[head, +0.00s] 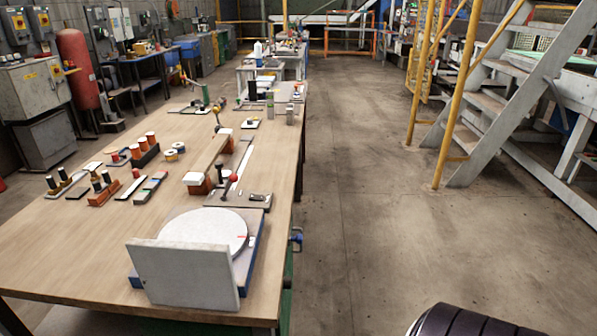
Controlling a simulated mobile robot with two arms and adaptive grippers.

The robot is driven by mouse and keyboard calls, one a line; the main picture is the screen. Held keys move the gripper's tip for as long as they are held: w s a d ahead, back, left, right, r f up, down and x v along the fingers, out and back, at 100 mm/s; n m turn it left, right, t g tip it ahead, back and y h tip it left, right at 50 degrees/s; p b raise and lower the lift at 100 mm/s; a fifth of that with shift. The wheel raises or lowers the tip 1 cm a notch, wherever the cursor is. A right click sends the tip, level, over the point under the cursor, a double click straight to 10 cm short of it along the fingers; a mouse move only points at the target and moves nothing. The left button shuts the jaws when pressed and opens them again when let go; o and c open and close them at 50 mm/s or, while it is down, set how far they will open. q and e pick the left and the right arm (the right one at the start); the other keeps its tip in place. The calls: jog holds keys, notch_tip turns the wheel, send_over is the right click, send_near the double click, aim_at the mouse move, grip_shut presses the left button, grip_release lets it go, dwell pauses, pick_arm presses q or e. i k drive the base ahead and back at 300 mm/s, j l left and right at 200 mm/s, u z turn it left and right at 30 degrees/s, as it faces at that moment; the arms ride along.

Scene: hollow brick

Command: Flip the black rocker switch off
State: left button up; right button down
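I cannot pick out the black rocker switch for certain in the head view. A small pale plate with a dark piece on it (250,123) lies on the far part of the wooden workbench (90,240), but it is too small to identify. Neither of my grippers is in view. A black ribbed rounded part at the bottom right corner seems to be part of my own body.
A white disc (203,230) on a blue-edged base with an upright grey plate (184,274) stands at the bench's near right. A red-knobbed lever (228,178) rises behind it. Concrete floor (370,220) is clear right of the bench, up to the metal stairs (500,90).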

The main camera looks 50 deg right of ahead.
aim_at(252, 197)
jog(key=l, duration=1.25)
jog(key=k+l, duration=0.15)
jog(key=l, duration=1.05)
